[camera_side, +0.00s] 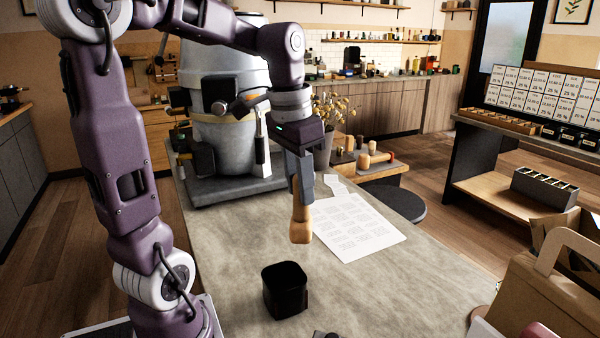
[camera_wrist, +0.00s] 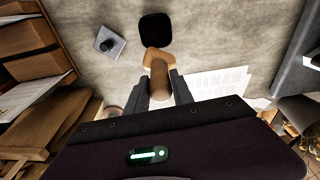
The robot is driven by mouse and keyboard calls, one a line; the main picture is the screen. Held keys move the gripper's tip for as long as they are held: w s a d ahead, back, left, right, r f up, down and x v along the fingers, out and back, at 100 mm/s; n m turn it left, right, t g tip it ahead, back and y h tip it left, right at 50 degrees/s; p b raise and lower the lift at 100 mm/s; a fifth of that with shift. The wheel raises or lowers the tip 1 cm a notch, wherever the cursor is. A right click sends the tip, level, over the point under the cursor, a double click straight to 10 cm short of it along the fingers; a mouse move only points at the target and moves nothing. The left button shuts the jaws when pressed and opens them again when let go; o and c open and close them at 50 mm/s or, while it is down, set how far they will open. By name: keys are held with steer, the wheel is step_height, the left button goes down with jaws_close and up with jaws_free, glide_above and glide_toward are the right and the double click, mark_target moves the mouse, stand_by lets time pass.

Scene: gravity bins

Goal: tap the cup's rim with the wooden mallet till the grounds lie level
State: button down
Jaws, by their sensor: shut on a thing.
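The cup (camera_side: 285,290) is black and squarish and stands upright on the grey stone counter. It also shows at the top of the wrist view (camera_wrist: 156,31). Its inside is dark, so I cannot make out the grounds. My gripper (camera_side: 298,190) is shut on the wooden mallet (camera_side: 300,222), which hangs head down above the counter, behind the cup in the side view. In the wrist view my gripper (camera_wrist: 162,92) holds the mallet (camera_wrist: 157,60) with its head close to the cup's edge; I cannot tell there whether they touch.
Printed white sheets (camera_side: 358,226) lie on the counter right of the mallet. A large grey machine (camera_side: 222,120) stands at the back. A small metal plate with a knob (camera_wrist: 109,43) lies near the cup. A tan bag (camera_side: 550,290) is at the right front. Counter around the cup is mostly clear.

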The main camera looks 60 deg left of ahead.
mark_target(299, 219)
step_height(299, 219, down, 8)
steer(key=shift+s+d+r, duration=0.1)
steer(key=shift+s, duration=0.05)
step_height(299, 219, up, 8)
steer(key=shift+f, duration=0.1)
stand_by(1.1)
step_height(299, 219, down, 8)
steer(key=shift+s+f, duration=0.1)
step_height(299, 219, up, 8)
stand_by(0.4)
steer(key=shift+w, duration=0.2)
stand_by(0.3)
